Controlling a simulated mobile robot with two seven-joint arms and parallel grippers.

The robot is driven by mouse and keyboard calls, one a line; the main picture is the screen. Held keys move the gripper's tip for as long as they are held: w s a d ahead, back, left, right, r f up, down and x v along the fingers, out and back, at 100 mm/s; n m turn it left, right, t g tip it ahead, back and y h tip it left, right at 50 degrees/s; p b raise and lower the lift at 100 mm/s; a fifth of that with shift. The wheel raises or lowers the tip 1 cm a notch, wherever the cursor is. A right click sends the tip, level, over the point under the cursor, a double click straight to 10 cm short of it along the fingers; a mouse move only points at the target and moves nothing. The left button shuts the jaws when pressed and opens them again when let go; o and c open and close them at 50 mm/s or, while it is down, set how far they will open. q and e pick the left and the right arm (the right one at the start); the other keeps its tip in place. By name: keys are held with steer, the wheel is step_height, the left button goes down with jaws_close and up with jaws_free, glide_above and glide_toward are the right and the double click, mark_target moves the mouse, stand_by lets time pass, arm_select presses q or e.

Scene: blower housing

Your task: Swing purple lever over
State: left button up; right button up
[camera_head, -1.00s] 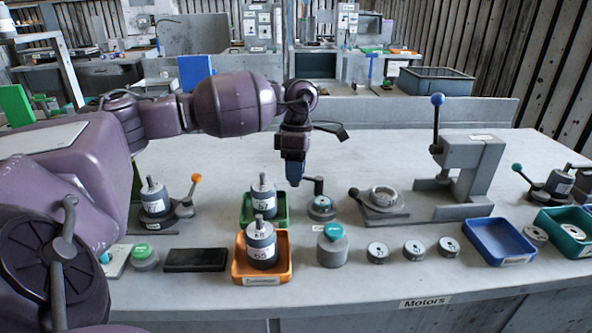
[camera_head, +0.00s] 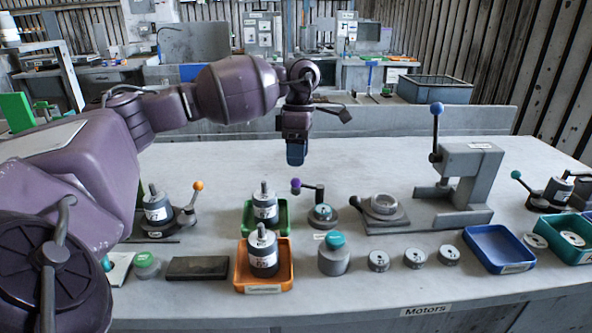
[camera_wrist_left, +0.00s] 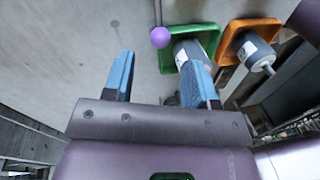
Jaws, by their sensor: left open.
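The purple lever has a purple ball knob (camera_head: 296,184) on a dark arm that reaches left from a small round grey fixture (camera_head: 322,213) in the head view. In the left wrist view the purple knob (camera_wrist_left: 160,37) lies just beyond the gap between the fingertips. My left gripper (camera_head: 296,155) hangs above and behind the lever in the head view, pointing down. Its blue fingers (camera_wrist_left: 157,65) are apart with nothing held between them. The lever's fixture is mostly hidden in the left wrist view. My right gripper is not in view.
Left of the lever, a green tray (camera_head: 283,222) and an orange tray (camera_head: 288,270) hold motor-like cylinders. An orange-knobbed lever (camera_head: 197,187) stands further left. A grey press (camera_head: 470,170) with a blue knob stands right. Free table lies behind the lever.

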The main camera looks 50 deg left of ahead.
arm_select(q)
steer(key=r, duration=0.4)
steer(key=shift+w+a+r, duration=0.3)
steer(key=shift+w+r, duration=0.1)
